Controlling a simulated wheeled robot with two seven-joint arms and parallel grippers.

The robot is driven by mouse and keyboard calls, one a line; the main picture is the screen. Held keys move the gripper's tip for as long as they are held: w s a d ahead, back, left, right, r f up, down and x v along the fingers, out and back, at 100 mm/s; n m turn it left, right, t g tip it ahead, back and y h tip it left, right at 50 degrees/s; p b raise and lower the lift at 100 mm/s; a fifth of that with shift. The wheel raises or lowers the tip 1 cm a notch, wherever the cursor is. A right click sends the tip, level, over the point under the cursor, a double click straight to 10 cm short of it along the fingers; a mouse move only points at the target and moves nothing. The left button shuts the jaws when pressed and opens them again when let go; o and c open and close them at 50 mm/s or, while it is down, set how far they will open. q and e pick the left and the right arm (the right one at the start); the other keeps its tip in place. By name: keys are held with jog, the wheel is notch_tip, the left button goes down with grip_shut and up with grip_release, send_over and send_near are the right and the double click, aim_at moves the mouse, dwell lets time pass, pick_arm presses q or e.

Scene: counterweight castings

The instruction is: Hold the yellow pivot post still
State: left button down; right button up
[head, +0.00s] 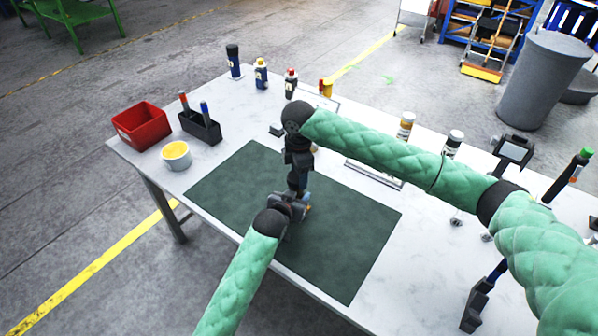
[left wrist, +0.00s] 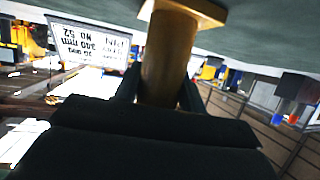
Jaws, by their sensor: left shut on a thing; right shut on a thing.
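The yellow pivot post (left wrist: 168,62) shows in the left wrist view as a brownish-yellow cylinder with a wider square base (left wrist: 195,10), seen upside down. My left gripper (head: 301,205) is shut on the post's shaft, one dark finger on each side. In the head view the post is mostly hidden by my grippers. My right gripper (head: 297,182) points down just above and behind the left one, over the dark green mat (head: 345,235). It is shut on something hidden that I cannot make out.
A red bin (head: 141,126), a dark caddy (head: 201,127) with markers and a yellow-filled tub (head: 176,155) stand at the table's left. Several bottles stand along the back edge. A printed sheet (left wrist: 88,45) shows in the left wrist view. The mat's right part is clear.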

jog(key=shift+f, duration=0.15)
jog(key=shift+m, duration=0.4)
jog(key=shift+s+m, duration=0.1)
jog(key=shift+m, duration=1.3)
jog(key=o, duration=0.9)
jog(key=shift+o, duration=0.2)
